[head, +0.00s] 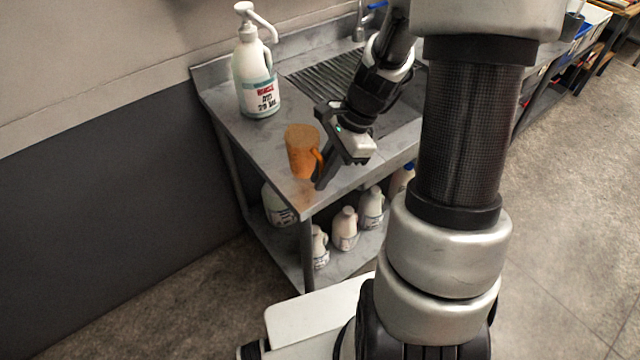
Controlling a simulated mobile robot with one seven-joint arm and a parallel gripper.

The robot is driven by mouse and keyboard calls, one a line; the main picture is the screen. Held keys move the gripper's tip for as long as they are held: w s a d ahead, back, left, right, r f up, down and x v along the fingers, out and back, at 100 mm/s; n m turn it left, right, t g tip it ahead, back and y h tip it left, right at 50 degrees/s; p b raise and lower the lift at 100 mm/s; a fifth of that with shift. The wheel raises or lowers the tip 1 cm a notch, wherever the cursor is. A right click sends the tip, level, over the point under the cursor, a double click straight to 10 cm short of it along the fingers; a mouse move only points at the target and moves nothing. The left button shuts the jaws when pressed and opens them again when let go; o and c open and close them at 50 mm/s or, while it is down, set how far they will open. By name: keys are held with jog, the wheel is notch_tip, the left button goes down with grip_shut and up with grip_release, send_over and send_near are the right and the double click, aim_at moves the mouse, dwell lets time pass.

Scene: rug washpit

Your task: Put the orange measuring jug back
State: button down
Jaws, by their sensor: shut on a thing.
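The orange measuring jug (301,152) is upright at the near left corner of the grey metal sink bench (230,116). Its handle is on its right side, towards my gripper. My gripper (319,180) reaches in from the right and is shut on the jug's handle. The fingers partly hide the handle. I cannot tell whether the jug's base touches the bench top or is slightly above it.
A large white pump bottle (256,75) stands on the bench behind the jug. A ribbed drainer (325,78) and tap (360,22) are further back. Several white bottles, one of them here (345,228), stand on the lower shelf. Floor at right is open.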

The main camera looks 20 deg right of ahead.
jog(key=shift+f, duration=1.85)
jog(key=shift+b, duration=0.3)
jog(key=shift+f, duration=0.2)
jog(key=c, duration=1.8)
grip_release()
jog(key=shift+c, duration=0.2)
jog(key=shift+r, duration=0.15)
jog(key=shift+r, duration=0.25)
jog(key=p+v, duration=0.1)
jog(key=v, duration=1)
jog(key=shift+d+r+p, duration=0.2)
jog(key=shift+r+p, duration=0.1)
